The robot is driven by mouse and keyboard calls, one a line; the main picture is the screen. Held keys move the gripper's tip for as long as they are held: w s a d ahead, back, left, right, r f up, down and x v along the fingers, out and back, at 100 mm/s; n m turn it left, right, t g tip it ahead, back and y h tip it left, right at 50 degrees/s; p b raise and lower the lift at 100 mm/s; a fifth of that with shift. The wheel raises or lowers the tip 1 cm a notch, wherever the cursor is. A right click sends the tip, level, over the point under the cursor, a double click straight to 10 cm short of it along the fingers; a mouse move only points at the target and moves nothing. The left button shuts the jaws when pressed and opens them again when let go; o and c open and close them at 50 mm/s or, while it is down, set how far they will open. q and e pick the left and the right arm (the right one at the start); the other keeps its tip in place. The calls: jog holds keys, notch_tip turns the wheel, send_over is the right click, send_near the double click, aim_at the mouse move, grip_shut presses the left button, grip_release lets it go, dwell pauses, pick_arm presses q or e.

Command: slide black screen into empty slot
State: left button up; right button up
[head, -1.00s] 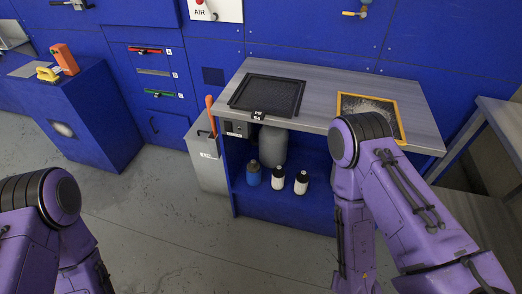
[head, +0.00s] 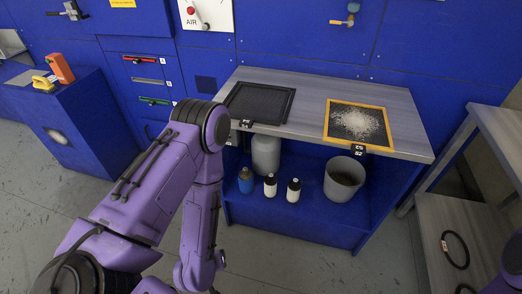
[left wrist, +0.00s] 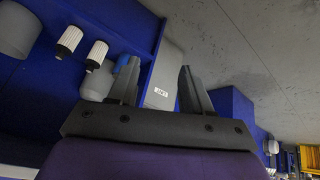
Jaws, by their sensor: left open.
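The black screen (head: 258,103) is a dark-framed mesh lying flat on the left part of the grey bench top, with a small tag at its front edge. A blue panel at the left carries stacked slots: a red-handled one (head: 147,57) on top, a plain grey one (head: 149,81) in the middle, and a green-handled one (head: 154,100) below. I cannot tell for sure which is empty. My left gripper (left wrist: 158,92) is open, with nothing between its fingers, low in front of the bench and away from the screen. My right gripper is out of view.
A yellow-framed screen (head: 342,139) with pale lint lies on the bench's right. Below stand a grey bucket (head: 344,180), bottles and a grey cylinder (head: 265,153). A grey bin (left wrist: 163,72) shows beyond my left fingers. A side table (head: 463,222) stands right.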

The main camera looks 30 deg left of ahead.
pick_arm(q)
jog(key=w+r+n+t, duration=0.55)
jog(key=w+r, duration=0.25)
jog(key=w, duration=0.6)
jog(key=n+t+y, duration=0.3)
jog(key=n+t, duration=0.3)
jog(key=n, duration=0.2)
send_near(244, 126)
jog(key=p+x, duration=0.1)
jog(key=x, duration=0.6)
jog(key=shift+w+a+p, duration=0.25)
jog(key=shift+w+p, duration=0.1)
jog(key=shift+p, duration=0.05)
jog(key=shift+w+a, duration=0.1)
jog(key=shift+w, duration=0.35)
grip_shut()
jog(key=shift+s, duration=0.15)
jog(key=shift+p+v, duration=0.6)
jog(key=shift+v, duration=2)
jog(key=shift+a+f, duration=0.1)
jog(key=shift+a, duration=0.05)
